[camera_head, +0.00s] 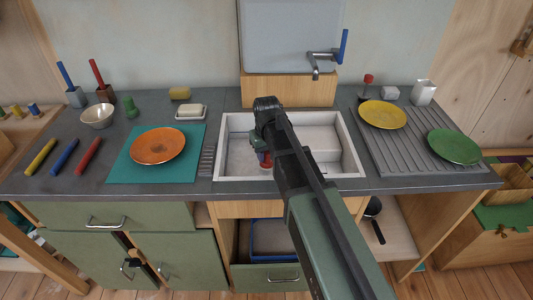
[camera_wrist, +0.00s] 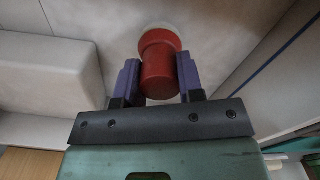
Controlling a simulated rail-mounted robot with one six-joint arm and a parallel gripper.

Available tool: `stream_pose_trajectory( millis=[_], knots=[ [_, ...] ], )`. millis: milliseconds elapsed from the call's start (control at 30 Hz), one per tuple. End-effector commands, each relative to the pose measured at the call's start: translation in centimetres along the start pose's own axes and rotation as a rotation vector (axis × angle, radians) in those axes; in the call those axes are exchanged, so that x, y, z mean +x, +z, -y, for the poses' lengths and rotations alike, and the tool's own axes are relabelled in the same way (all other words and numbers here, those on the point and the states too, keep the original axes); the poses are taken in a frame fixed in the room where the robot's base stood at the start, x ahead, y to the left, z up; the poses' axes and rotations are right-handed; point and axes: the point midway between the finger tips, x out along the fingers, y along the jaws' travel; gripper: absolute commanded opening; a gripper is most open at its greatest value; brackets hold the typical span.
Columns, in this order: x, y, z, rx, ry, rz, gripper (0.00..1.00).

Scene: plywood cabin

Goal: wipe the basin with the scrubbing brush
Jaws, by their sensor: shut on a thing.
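The white basin (camera_head: 238,152) is set into the middle of the dark counter, with a raised pale block or ledge in its right part. My gripper (camera_head: 263,150) is inside the basin's left part, pointing down. In the wrist view my gripper (camera_wrist: 160,82) has its purple fingers shut on the red handle of the scrubbing brush (camera_wrist: 160,66). The brush's pale end is at or close to the basin floor; I cannot tell whether it touches. In the head view the red brush (camera_head: 265,161) shows just below the fingers. My arm hides part of the basin's middle and front.
A tap (camera_head: 320,58) with a blue lever overhangs the back. Right are a ribbed drainer (camera_head: 388,155), a yellow plate (camera_head: 383,114) and a green plate (camera_head: 454,146). Left are an orange plate (camera_head: 158,146) on a teal mat (camera_head: 122,170) and a soap dish (camera_head: 190,113).

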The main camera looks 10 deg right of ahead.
Motion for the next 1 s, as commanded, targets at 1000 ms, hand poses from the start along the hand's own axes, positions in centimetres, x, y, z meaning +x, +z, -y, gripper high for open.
stream_pose_trajectory(
  millis=[1000],
  knots=[
    [1.0,0.3,0.1,0.0,0.0,0.0,0.16]
  ],
)
